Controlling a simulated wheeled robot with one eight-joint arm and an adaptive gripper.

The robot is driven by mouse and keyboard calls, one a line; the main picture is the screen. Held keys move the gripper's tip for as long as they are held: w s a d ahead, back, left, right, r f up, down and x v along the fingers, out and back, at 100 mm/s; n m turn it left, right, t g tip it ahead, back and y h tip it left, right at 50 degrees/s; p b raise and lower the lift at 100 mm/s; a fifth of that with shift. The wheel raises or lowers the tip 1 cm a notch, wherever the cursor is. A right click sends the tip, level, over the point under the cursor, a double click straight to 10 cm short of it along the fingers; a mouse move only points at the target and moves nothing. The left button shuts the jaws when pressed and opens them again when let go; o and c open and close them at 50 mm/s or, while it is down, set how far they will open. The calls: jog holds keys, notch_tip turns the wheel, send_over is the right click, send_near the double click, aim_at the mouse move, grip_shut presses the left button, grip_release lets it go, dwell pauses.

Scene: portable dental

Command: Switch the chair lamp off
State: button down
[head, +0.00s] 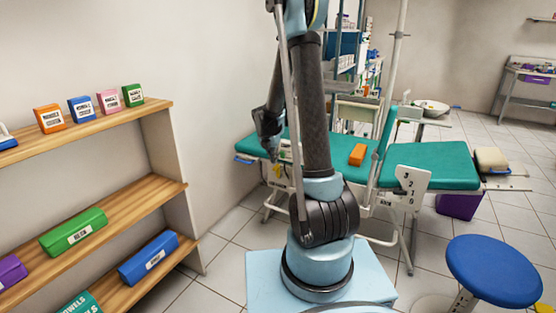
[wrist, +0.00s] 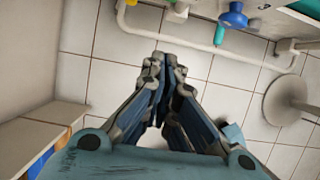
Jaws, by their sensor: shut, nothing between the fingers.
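The green dental chair (head: 430,166) stands behind my arm, with an upright white pole (head: 398,50) beside its backrest. I cannot make out a lamp head in either view. My gripper (head: 270,150) is shut and empty, pointing down beside the chair's left end. In the wrist view my gripper (wrist: 163,62) has its fingertips together over the floor. A blue knob (wrist: 233,17) sits on white framework beyond the fingertips and to their right, apart from them. I cannot tell whether it is the lamp's switch.
A wooden shelf unit (head: 120,215) with boxes stands at left against the wall. A blue stool (head: 494,268) is at front right. An orange box (head: 357,154) lies on the chair. A white rail (wrist: 190,42) crosses beyond my fingertips.

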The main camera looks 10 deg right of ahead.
jog(key=s+a+r, duration=0.3)
jog(key=s+r, duration=0.1)
jog(key=r, duration=0.1)
jog(key=shift+s+r, duration=0.15)
jog(key=shift+r, duration=0.05)
dwell(0.4)
